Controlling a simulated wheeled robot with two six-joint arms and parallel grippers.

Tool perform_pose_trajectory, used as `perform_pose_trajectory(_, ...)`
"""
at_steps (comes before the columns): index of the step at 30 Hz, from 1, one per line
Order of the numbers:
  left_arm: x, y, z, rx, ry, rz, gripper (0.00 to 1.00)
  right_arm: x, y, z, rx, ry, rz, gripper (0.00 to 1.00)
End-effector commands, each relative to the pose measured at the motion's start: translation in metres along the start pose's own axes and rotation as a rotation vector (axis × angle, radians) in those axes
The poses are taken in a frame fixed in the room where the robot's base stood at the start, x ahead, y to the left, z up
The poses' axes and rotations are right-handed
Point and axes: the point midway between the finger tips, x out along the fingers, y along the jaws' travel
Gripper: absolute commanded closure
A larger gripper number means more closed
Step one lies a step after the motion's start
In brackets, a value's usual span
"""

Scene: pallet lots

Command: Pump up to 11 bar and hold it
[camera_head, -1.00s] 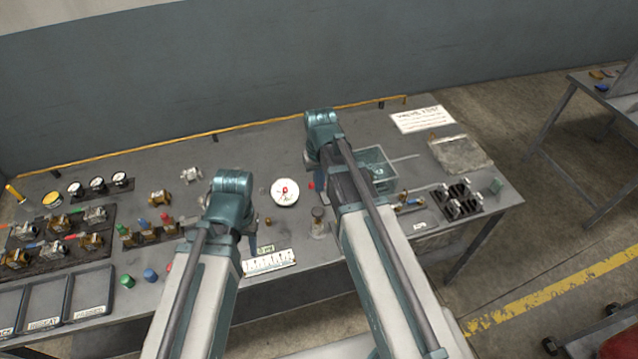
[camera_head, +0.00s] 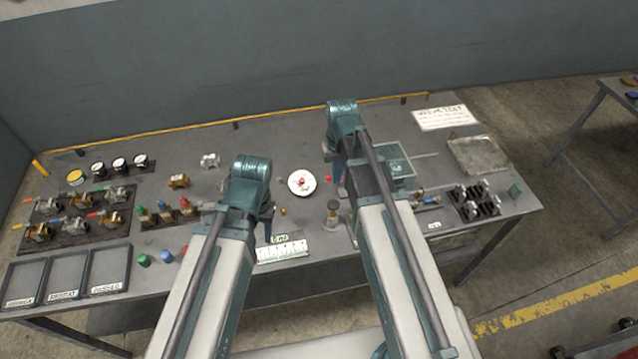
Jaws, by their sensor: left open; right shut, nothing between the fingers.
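A white round dial (camera_head: 302,183) with a red centre lies on the grey bench between my arms; its reading is too small to tell. A short cylinder with a dark top (camera_head: 333,214) stands in front of it. A clear box (camera_head: 396,160) stands just right of my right wrist. My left gripper (camera_head: 268,222) points down left of the cylinder, open and mostly hidden by its own wrist. My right gripper (camera_head: 338,175) is shut and empty, mostly hidden behind its arm, between the dial and the clear box. I cannot tell whether it touches anything.
Black-rimmed gauges (camera_head: 120,164), valves on a dark board (camera_head: 75,218) and labelled trays (camera_head: 68,276) fill the bench's left side. A white scale plate (camera_head: 282,250) lies at the front edge. A black rack (camera_head: 476,203) and a sign (camera_head: 442,118) are at the right.

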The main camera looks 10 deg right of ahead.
Motion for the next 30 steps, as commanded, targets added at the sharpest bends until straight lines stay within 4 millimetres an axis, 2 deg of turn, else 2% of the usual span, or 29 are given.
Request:
perform_pose_trajectory(6,-0.029,-0.003,0.002,0.002,-0.001,0.000,0.53,-0.030,-0.005,-0.001,-0.001,-0.003,0.014,1.00)
perform_pose_trajectory(9,-0.033,-0.003,0.002,0.003,-0.002,0.000,0.53,-0.033,-0.006,-0.001,-0.001,-0.004,0.018,1.00)
perform_pose_trajectory(22,-0.026,-0.002,0.002,0.003,-0.001,0.000,0.53,-0.026,-0.005,-0.001,0.000,-0.004,0.018,1.00)
perform_pose_trajectory(30,-0.003,0.000,0.000,0.001,0.000,0.000,0.53,-0.003,-0.005,-0.001,0.000,-0.004,0.018,1.00)
